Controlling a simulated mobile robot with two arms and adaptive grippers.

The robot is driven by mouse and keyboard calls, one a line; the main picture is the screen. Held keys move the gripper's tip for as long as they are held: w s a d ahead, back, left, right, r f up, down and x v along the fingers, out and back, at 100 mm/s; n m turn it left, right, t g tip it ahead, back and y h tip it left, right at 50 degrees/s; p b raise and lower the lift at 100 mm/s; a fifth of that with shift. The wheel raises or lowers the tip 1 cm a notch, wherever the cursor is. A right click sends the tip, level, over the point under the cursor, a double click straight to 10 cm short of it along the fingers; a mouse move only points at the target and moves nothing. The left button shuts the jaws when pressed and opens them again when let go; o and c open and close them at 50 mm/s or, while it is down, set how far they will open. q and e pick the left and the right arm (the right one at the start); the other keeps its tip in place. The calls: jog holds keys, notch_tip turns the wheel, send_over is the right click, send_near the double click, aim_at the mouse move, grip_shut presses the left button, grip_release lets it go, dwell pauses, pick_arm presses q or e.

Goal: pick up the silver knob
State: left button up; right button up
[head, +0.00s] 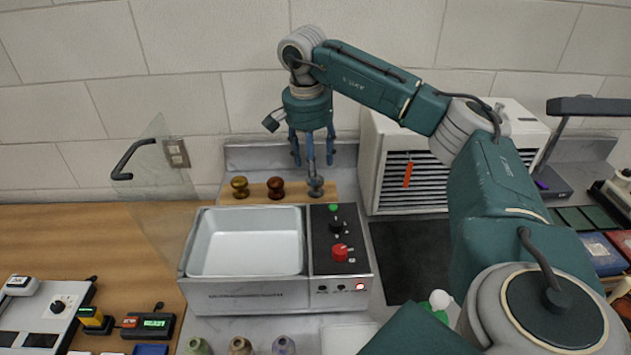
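The silver knob (316,188) stands on a wooden strip (292,200) behind the metal tank unit, at the right end of a row of three. A gold knob (240,187) and a dark brown knob (275,187) stand to its left. My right gripper (312,162) points straight down above the silver knob. Its blue fingers are spread apart and hold nothing. One finger's tip overlaps the top of the silver knob in the picture; I cannot tell whether they touch. My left gripper is not in view.
In front is the metal tank unit (240,297) with a white basin, a red dial and an open clear lid (160,190) at its left. A white louvred box (385,140) stands to the right. A dark mat (405,262) lies clear.

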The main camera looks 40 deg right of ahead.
aim_at(317, 191)
notch_tip(317, 191, down, 6)
jog(key=shift+s+d+r+p, duration=0.15)
jog(key=shift+p, duration=1)
jog(key=shift+f, duration=0.25)
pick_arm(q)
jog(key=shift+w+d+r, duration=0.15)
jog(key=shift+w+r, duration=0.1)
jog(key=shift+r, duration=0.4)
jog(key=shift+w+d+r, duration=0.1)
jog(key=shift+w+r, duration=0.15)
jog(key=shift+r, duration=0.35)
pick_arm(e)
jog(key=c, duration=1.4)
jog(key=shift+r, duration=0.1)
